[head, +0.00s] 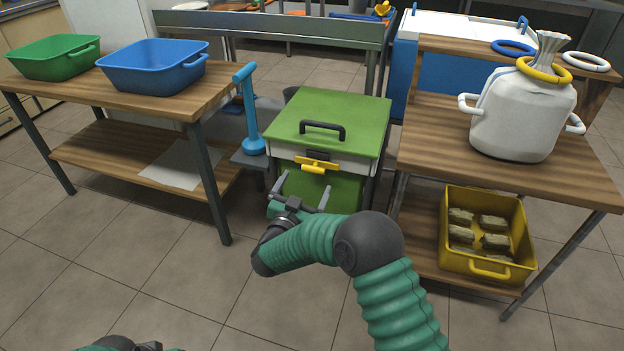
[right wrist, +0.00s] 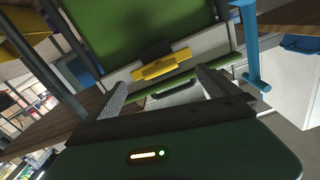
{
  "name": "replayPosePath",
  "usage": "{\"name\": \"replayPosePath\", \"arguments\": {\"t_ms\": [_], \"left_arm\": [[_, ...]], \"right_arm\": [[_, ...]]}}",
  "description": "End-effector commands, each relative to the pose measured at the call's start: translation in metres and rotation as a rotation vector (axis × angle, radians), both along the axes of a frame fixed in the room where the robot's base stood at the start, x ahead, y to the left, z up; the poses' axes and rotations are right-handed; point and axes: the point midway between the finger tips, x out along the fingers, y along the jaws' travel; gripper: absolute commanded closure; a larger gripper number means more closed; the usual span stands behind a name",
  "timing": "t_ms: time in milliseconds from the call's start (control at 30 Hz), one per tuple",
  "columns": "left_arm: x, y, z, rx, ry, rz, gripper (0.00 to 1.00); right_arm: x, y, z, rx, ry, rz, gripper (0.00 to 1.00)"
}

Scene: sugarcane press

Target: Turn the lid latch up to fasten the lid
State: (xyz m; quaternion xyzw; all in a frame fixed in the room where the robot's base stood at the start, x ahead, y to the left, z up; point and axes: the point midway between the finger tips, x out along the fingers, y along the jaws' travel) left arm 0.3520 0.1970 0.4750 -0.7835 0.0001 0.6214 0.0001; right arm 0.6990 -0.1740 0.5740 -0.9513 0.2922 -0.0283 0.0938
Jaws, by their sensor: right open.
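The press box has a green lid (head: 330,108) that lies closed on a white rim, with a black handle on top. The yellow lid latch (head: 313,167) sits on a dark mount at the middle of the box's front, just below the lid. It also shows in the right wrist view (right wrist: 160,66), where the scene appears upside down. My right gripper (head: 306,181) is open and empty in front of the box, its two fingers on either side of the latch and apparently short of it.
A blue lever (head: 248,110) stands just left of the box. A wooden table with green (head: 52,57) and blue (head: 153,66) bins is at left. At right, a shelf holds a white sack (head: 522,115) and a yellow crate (head: 489,268). The floor in front is clear.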

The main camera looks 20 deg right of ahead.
Motion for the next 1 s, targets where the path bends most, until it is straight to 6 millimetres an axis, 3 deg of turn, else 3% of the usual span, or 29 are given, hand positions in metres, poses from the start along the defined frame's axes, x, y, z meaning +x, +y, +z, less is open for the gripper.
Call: {"name": "replayPosePath", "arguments": {"t_ms": [33, 100, 300, 667, 1000], "left_arm": [[0.000, 0.000, -0.014, 0.000, 0.000, 0.000, 0.62], [0.000, 0.000, -0.022, 0.000, 0.000, 0.000, 0.62], [0.000, 0.000, -0.036, 0.000, 0.000, 0.000, 0.62], [0.000, 0.000, -0.036, 0.000, 0.000, 0.000, 0.62], [0.000, 0.000, -0.036, 0.000, 0.000, 0.000, 0.62]], "right_arm": [[0.011, -0.009, -0.007, 0.001, -0.004, -0.004, 0.01], [0.025, -0.018, -0.006, 0.001, -0.004, -0.003, 0.01], [0.053, -0.037, -0.003, 0.000, -0.002, -0.001, 0.01], [0.060, -0.040, 0.001, -0.001, 0.000, 0.002, 0.02], [0.060, -0.040, 0.000, -0.001, 0.000, 0.002, 0.46]]}}
